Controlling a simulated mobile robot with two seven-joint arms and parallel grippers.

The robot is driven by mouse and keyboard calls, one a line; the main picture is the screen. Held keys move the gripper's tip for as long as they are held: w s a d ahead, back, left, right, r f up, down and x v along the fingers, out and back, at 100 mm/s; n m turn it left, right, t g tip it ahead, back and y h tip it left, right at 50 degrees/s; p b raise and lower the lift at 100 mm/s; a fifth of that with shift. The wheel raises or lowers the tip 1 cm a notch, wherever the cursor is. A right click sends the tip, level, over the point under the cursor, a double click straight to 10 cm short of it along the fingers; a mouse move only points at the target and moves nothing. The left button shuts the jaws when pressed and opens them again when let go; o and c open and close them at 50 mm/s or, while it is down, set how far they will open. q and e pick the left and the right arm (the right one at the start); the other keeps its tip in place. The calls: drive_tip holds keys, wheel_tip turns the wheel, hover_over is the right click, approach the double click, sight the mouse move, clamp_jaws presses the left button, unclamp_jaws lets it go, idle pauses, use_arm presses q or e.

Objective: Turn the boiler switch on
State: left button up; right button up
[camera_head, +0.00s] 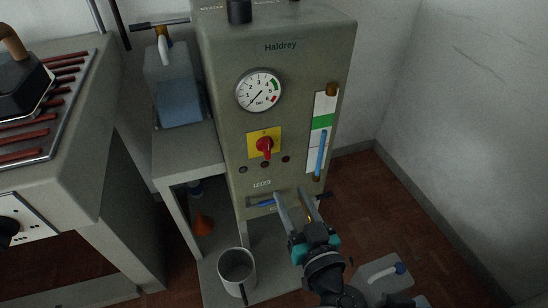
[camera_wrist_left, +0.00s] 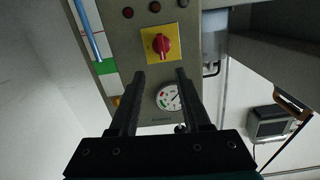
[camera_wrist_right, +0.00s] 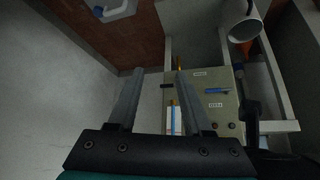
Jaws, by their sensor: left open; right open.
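The boiler (camera_head: 226,105) is a grey-green cabinet marked "Haldrey". The knob also shows in the left wrist view (camera_wrist_left: 162,45), just beyond the fingertips. My left gripper (camera_head: 289,190) is open and empty in front of the boiler, below and slightly right of the switch, apart from it. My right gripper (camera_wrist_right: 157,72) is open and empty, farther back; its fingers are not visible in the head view.
A pressure gauge (camera_head: 260,90) sits above the switch, a sight glass (camera_head: 322,130) right of it, and dark lamps (camera_head: 264,164) under it. A blue lever (camera_head: 266,203) is low on the front. A mug (camera_head: 237,268) stands below; a jerrycan (camera_head: 382,275) is on the floor at right.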

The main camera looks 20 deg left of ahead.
sight(268, 144)
use_arm(q)
drive_tip(key=shift+n+y, duration=0.3)
drive_tip(key=shift+n, duration=0.3)
drive_tip(key=b+x, duration=0.1)
drive_tip(key=x, duration=0.3)
drive_tip(key=r+b+x, duration=0.1)
drive_tip(key=x, duration=0.3)
drive_tip(key=r+b+x, duration=0.1)
drive_tip(key=x, duration=0.3)
drive_tip(key=shift+w+a, duration=0.1)
drive_tip(key=shift+w, duration=0.15)
drive_tip(key=shift+b+x, duration=0.35)
drive_tip(key=shift+x, duration=0.75)
use_arm(e)
drive_tip(key=w+a+r+t+y, duration=0.2)
drive_tip(key=a+t+y, duration=0.1)
drive_tip(key=a+t, duration=0.3)
drive_tip(key=shift+w+a+r, duration=0.25)
drive_tip(key=shift+w+a, duration=0.1)
drive_tip(key=shift+a, duration=0.1)
use_arm(q)
drive_tip(key=shift+r, duration=0.1)
clamp_jaws()
